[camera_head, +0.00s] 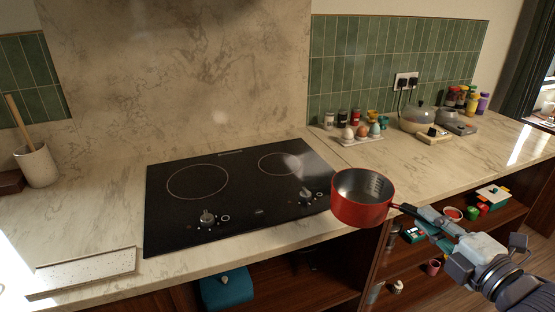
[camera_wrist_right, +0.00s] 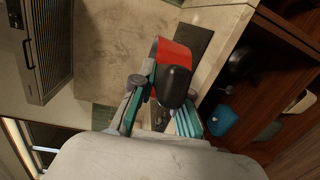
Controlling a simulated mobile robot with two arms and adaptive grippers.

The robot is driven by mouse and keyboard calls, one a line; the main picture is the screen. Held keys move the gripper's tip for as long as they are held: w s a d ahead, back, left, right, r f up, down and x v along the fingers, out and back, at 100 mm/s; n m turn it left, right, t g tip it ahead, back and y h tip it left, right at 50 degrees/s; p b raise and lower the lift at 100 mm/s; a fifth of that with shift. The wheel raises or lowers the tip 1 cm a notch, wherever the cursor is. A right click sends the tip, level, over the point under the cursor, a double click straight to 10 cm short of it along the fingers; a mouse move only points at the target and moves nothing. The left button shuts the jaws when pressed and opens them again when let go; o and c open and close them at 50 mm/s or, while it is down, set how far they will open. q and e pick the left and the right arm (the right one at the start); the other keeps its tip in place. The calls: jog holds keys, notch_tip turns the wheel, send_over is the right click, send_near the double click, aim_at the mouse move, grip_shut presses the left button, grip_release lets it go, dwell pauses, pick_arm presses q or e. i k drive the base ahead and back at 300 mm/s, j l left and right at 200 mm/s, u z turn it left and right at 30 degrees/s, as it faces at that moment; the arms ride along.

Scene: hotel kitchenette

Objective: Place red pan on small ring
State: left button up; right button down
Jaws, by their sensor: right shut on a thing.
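The red pan (camera_head: 361,205) is held in the air at the front right corner of the black cooktop (camera_head: 235,215), upright and open to the top. My right gripper (camera_head: 432,220) is shut on its dark handle. In the right wrist view, the handle (camera_wrist_right: 175,86) sits between the fingers, with part of the red pan (camera_wrist_right: 168,50) behind it. The small ring (camera_head: 285,163) is the right circle on the cooktop, bare. The large ring (camera_head: 197,181) is on the left, also bare. My left gripper is not in view.
Two knobs (camera_head: 207,219) stand up on the cooktop's front part. A tray with eggs (camera_head: 357,138) and small jars stands behind right. A utensil pot (camera_head: 37,164) stands at left, and a speckled board (camera_head: 85,272) lies front left. Open shelves are below the counter.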

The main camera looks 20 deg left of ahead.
aim_at(295, 172)
jog(key=i+j, duration=0.7)
